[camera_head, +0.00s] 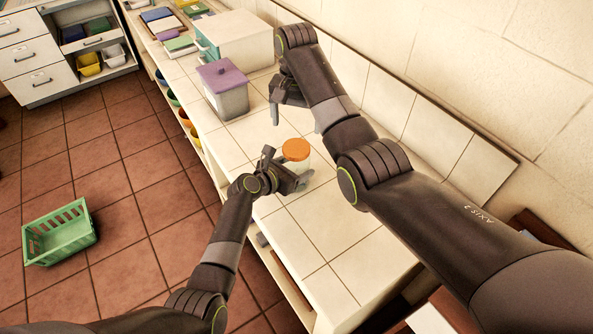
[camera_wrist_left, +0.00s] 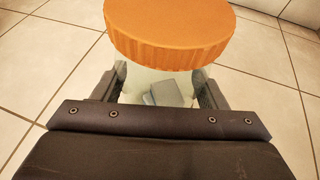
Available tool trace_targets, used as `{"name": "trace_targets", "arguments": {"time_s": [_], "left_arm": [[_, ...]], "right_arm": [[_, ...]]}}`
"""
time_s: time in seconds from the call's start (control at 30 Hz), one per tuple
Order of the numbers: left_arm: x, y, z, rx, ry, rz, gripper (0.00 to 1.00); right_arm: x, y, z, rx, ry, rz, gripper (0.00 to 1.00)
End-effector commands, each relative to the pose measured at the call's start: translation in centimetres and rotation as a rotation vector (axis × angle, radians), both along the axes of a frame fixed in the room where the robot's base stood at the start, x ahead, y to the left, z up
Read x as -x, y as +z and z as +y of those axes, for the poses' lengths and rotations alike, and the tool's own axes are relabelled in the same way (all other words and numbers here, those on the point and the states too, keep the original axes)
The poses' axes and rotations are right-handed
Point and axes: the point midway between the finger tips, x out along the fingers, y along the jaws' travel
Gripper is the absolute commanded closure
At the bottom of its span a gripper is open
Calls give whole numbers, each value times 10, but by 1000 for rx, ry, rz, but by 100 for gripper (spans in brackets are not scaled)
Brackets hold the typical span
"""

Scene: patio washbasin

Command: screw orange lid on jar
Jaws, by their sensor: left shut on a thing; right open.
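The orange lid (camera_head: 296,149) sits on top of the clear jar (camera_head: 300,167), which stands on the tiled counter. In the left wrist view the ribbed lid (camera_wrist_left: 170,35) covers the jar mouth; I cannot tell how tightly it is on. My left gripper (camera_head: 286,170) is shut around the jar body below the lid, one finger on each side. Through the jar wall (camera_wrist_left: 135,92) a grey object shows inside. My right gripper (camera_head: 290,105) is open and empty, pointing down over the counter behind the jar, apart from the lid. One of its fingers is partly hidden.
A clear container with a purple lid (camera_head: 222,78) stands left of my right gripper. A white and teal box (camera_head: 235,40) and books (camera_head: 178,42) are farther back. The tiled wall (camera_head: 430,125) runs along the right. The near counter (camera_head: 335,245) is clear. A green basket (camera_head: 60,235) is on the floor.

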Motion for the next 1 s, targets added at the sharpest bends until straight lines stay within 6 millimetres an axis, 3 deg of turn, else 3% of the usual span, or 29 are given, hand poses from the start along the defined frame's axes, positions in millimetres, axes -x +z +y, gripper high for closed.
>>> {"name": "trace_targets", "arguments": {"time_s": [0.6,0.8,1.0], "left_arm": [[0,0,0,0,0,0,98],[0,0,0,0,0,0,98],[0,0,0,0,0,0,98]], "right_arm": [[0,0,0,0,996,2,17],[0,0,0,0,1191,2,17],[0,0,0,0,1253,2,17]]}}
